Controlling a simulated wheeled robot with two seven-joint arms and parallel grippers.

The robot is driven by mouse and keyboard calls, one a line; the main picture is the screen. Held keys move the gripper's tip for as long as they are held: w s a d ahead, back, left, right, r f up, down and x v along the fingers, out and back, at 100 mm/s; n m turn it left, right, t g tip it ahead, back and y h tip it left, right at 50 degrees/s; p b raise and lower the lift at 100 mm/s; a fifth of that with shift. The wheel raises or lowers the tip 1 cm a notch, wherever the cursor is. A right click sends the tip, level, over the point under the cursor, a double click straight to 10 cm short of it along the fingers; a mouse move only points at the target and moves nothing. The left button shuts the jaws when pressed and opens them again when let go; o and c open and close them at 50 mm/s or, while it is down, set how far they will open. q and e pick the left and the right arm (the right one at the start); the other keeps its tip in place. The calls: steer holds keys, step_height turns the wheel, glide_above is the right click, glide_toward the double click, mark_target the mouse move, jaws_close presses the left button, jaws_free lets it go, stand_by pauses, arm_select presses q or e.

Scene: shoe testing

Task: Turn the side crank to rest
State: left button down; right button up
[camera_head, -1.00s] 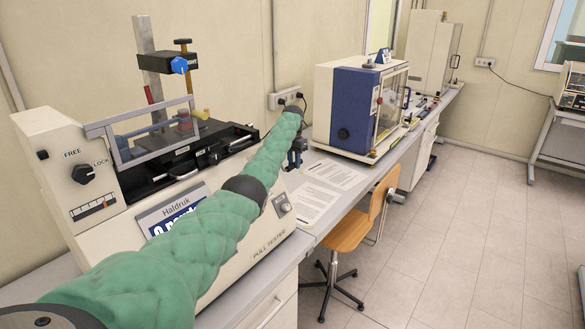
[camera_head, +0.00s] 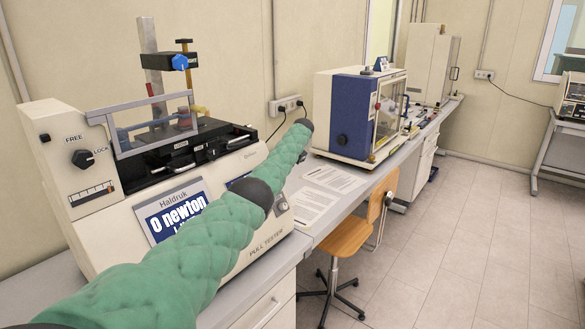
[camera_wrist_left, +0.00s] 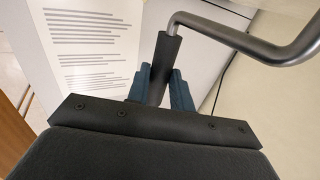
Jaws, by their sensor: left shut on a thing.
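The side crank (camera_wrist_left: 245,42) shows in the left wrist view as a bent grey metal rod with a dark cylindrical handle (camera_wrist_left: 167,50). My left gripper (camera_wrist_left: 160,84) is shut on this handle, with a blue-grey finger on each side. In the head view the white pull tester (camera_head: 100,235) stands on the bench at left, with its FREE/LOCK knob (camera_head: 83,158) and a display reading "0 newton" (camera_head: 178,216). My green left arm crosses in front of it. The crank and my left fingers are hidden or too small to make out there. My right gripper is not in view.
Printed sheets (camera_head: 333,178) lie on the bench beside the tester; one also shows in the wrist view (camera_wrist_left: 92,40). A blue and white cabinet (camera_head: 345,110) stands farther along. An orange chair (camera_head: 350,237) stands at the bench front.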

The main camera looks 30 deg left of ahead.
arm_select(q)
steer(key=shift+a+y, duration=0.7)
steer(key=shift+w, duration=0.1)
steer(key=shift+y, duration=0.3)
steer(key=c, duration=1.3)
jaws_free()
steer(key=shift+a, duration=0.1)
steer(key=shift+o, duration=0.2)
steer(key=shift+f, duration=0.1)
